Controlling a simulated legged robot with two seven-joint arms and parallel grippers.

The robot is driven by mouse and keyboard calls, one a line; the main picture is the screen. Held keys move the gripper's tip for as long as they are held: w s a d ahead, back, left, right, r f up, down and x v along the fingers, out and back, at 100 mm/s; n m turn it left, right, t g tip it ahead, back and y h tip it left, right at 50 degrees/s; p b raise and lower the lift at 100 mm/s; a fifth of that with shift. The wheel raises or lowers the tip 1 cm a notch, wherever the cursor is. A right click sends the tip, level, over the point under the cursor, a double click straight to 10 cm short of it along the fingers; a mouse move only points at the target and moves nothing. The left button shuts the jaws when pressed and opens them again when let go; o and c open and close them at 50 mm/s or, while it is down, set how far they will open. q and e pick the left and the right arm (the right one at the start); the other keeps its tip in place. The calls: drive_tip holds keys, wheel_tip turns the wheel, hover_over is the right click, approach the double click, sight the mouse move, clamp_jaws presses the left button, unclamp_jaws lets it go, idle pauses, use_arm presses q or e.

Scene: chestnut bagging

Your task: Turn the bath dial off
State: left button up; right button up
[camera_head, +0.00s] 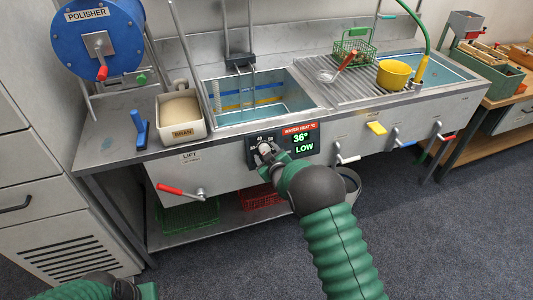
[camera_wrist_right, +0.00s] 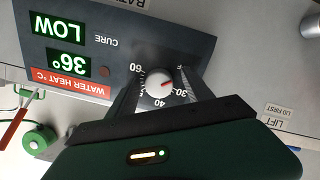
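The bath dial (camera_wrist_right: 158,88) is a pale round knob with a red pointer mark, on the dark water heat panel (camera_head: 305,139). In the right wrist view, numbers 60, 40 and 30 ring it, and the red mark lies on the side of the 30. The panel display reads 36° and LOW. My right gripper (camera_head: 262,148) is at the dial, and its two dark fingers (camera_wrist_right: 162,80) stand apart on either side of the knob. I cannot tell whether they touch it. Only part of my left arm shows at the bottom left in the head view; its fingers are out of view.
The panel sits on the front of a steel sink unit with a water bath (camera_head: 250,95). A BRAN bin (camera_head: 183,115) and blue polisher (camera_head: 97,35) stand left. Open floor lies in front.

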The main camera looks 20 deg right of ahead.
drive_tip(key=shift+r, duration=0.15)
drive_tip(key=shift+s+r, duration=0.1)
drive_tip(key=shift+s, duration=0.1)
drive_tip(key=p+v, duration=0.2)
drive_tip(key=v, duration=1.4)
drive_tip(key=shift+s, duration=0.2)
